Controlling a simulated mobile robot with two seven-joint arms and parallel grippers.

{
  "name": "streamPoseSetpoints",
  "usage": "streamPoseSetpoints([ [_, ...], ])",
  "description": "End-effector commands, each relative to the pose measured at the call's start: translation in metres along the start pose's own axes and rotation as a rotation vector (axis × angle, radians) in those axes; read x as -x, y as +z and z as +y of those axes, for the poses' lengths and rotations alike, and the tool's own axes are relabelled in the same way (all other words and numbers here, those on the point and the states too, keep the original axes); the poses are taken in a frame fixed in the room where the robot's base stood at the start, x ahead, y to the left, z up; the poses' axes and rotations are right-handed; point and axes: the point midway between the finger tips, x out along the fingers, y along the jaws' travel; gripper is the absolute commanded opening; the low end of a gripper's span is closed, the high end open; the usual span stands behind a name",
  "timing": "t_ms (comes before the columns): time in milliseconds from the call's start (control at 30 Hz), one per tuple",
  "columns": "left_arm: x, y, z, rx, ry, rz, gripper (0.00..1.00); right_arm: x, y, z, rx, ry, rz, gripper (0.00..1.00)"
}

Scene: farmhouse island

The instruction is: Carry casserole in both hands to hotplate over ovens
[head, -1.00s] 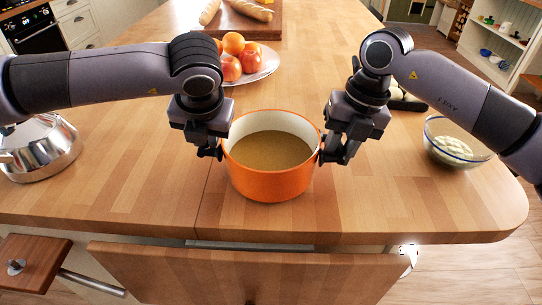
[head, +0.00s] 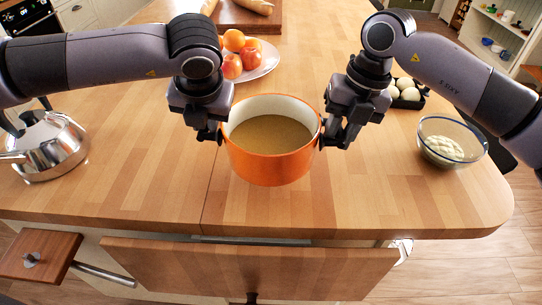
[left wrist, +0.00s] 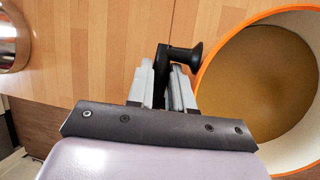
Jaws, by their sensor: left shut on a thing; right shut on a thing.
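An orange casserole (head: 270,165) with a cream inside and brown contents is held level between my two grippers, and it looks raised a little above the wooden island top (head: 330,215). My left gripper (head: 212,134) is shut on the casserole's left handle. In the left wrist view, the fingers (left wrist: 168,80) close around the black handle (left wrist: 185,56), beside the casserole's orange rim (left wrist: 222,48). My right gripper (head: 328,138) is shut on the right handle, which is mostly hidden by the fingers. The hotplate and ovens of the task cannot be made out for certain.
A steel kettle (head: 48,150) stands at the left and a glass bowl of dough (head: 447,142) at the right. Behind are a plate of fruit (head: 262,66), a dark egg holder (head: 408,101) and a bread board (head: 240,20). The front of the top is clear.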

Motion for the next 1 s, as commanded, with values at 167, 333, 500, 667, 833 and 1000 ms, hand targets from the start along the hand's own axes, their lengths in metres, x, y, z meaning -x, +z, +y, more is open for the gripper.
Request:
streamPoseSetpoints([
  [167,0.002,0.002,0.001,0.001,0.0,-0.004,0.0,0.003,0.001,0.0,-0.001,0.002,-0.005,0.0],
  [333,0.002,0.002,0.001,0.001,0.0,-0.004,0.0,0.003,0.001,0.0,-0.001,0.002,-0.005,0.0],
  [500,0.002,0.001,0.001,0.001,0.0,-0.004,0.0,0.002,0.0,0.0,-0.001,0.002,-0.005,0.0],
  [667,0.001,-0.005,0.0,0.0,0.0,-0.003,0.0,-0.001,-0.004,-0.001,0.0,0.001,-0.004,0.0],
  [833,-0.002,-0.016,-0.001,-0.001,0.0,-0.003,0.0,-0.007,-0.014,-0.002,0.001,0.001,-0.004,0.0],
  [1000,-0.004,-0.029,-0.003,-0.001,0.0,-0.003,0.0,-0.015,-0.025,-0.003,0.0,0.002,-0.005,0.0],
])
